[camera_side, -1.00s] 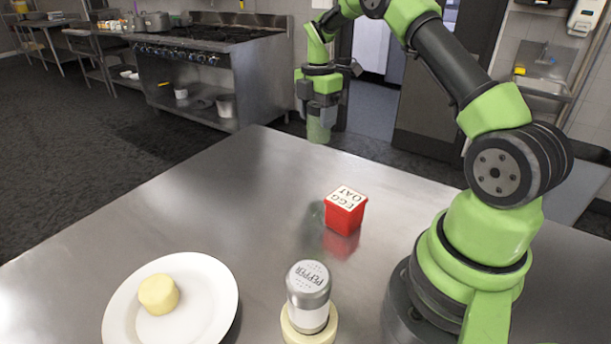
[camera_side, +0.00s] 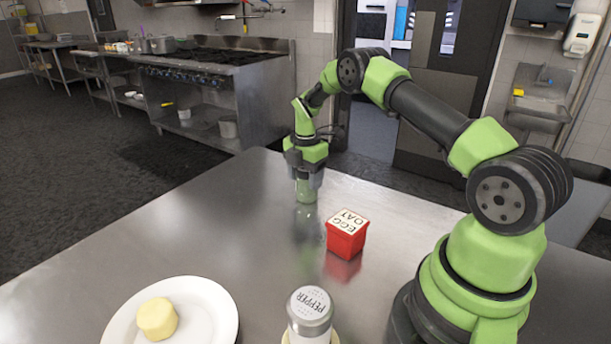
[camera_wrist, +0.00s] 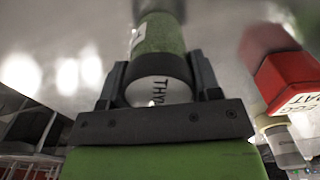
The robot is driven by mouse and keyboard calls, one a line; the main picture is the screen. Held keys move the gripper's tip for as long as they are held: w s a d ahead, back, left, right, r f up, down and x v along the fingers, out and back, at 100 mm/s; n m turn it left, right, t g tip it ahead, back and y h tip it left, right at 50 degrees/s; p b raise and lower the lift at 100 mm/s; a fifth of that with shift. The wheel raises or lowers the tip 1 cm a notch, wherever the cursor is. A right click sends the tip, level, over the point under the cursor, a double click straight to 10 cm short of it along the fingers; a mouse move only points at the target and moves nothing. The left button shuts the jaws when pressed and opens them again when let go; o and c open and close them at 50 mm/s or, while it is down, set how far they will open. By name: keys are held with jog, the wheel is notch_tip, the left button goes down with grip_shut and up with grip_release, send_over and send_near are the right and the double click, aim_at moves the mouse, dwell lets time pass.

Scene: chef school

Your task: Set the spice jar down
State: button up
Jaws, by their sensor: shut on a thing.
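The spice jar (camera_side: 306,192) is green with a pale lid. Its lid shows the letters "THY" in the wrist view (camera_wrist: 165,90), and its green body (camera_wrist: 158,35) runs away from the camera. My gripper (camera_side: 305,177) is shut on the jar near its lid, with a finger on each side. The jar is upright, low over the far part of the steel table (camera_side: 215,215). Its reflection shows below it. I cannot tell whether its base touches the table.
A red box (camera_side: 346,238) marked "EGG OAT" stands to the right and nearer. A pepper shaker (camera_side: 310,312) and a white plate (camera_side: 222,318) with a pale yellow piece (camera_side: 157,319) are at the front. The table left of the jar is clear.

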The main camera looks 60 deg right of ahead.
jog(key=shift+f, duration=0.1)
jog(key=o, duration=1)
